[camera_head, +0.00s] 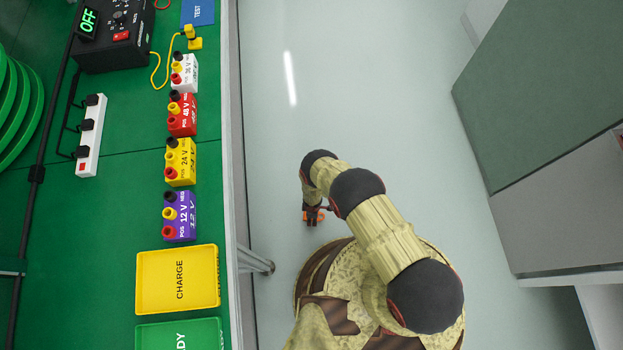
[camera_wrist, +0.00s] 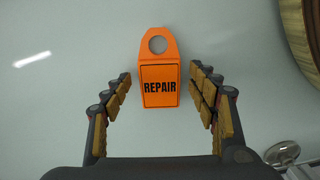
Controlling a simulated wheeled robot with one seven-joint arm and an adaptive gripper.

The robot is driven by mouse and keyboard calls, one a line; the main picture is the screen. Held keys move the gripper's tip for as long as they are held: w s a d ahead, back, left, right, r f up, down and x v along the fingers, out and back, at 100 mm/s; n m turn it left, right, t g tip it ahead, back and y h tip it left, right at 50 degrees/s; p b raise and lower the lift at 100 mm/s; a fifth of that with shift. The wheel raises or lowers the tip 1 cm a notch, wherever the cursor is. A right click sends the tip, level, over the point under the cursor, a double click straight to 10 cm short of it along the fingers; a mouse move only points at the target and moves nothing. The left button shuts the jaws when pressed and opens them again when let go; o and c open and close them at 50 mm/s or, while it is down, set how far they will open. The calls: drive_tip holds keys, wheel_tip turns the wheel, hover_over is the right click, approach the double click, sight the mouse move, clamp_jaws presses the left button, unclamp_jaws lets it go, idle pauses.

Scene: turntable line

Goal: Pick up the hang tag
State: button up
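The hang tag (camera_wrist: 159,100) is orange, with a round hole at its top and the black word REPAIR. In the wrist view it is seen against the pale floor, between the fingers of my gripper (camera_wrist: 160,78). The fingers are open, with a gap on each side of the tag; they do not touch it. In the head view only bits of orange of the tag (camera_head: 319,216) show by my gripper (camera_head: 313,212), and my arm hides much of the rest.
The green bench (camera_head: 110,180) at left holds a yellow CHARGE tray (camera_head: 145,282), several coloured voltage blocks, a white power strip (camera_head: 90,135) and a black supply unit (camera_head: 115,40). A grey-green cabinet (camera_head: 545,90) stands at right. The floor between is mostly clear.

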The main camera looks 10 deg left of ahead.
drive_tip(key=c, duration=1.2)
drive_tip(key=shift+r, duration=0.15)
